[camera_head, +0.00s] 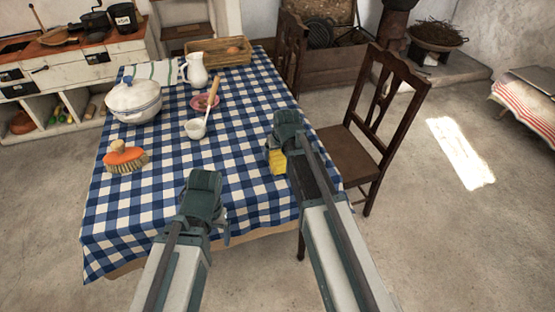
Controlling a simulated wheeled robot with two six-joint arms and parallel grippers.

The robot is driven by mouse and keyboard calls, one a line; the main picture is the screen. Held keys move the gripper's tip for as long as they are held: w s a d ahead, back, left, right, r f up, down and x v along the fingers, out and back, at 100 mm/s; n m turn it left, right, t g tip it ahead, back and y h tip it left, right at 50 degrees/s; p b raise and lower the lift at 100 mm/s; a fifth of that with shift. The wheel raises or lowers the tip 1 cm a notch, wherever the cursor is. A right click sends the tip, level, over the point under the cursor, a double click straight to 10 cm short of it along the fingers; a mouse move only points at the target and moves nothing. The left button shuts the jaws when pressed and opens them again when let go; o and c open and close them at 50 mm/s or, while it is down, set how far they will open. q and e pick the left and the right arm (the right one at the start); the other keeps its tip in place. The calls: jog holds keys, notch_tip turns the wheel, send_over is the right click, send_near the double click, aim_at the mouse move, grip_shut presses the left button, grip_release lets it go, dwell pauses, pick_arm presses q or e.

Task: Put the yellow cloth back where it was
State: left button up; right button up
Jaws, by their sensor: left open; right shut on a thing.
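The yellow cloth (277,163) is a small yellow patch at the right edge of the table. My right gripper (276,145) is shut on it, and the gripper and wrist hide part of it. I cannot tell whether the cloth touches the tabletop. My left gripper (204,190) is open and empty over the near part of the table; its fingertips are mostly hidden by its own body.
The table has a blue checked tablecloth (165,205). A chair (352,153) stands right.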

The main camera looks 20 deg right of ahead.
aim_at(282, 163)
pick_arm(q)
jog(key=shift+f, duration=0.25)
pick_arm(e)
jog(key=shift+f, duration=0.3)
jog(key=shift+f, duration=0.2)
jog(key=o, duration=1)
pick_arm(q)
jog(key=shift+f, duration=0.15)
pick_arm(e)
jog(key=shift+r, duration=0.1)
jog(key=shift+p+v, duration=0.75)
pick_arm(q)
notch_tip(282, 163, up, 11)
jog(key=p, duration=1)
jog(key=shift+r, duration=0.2)
pick_arm(e)
jog(key=v, duration=1)
jog(key=shift+r, duration=0.4)
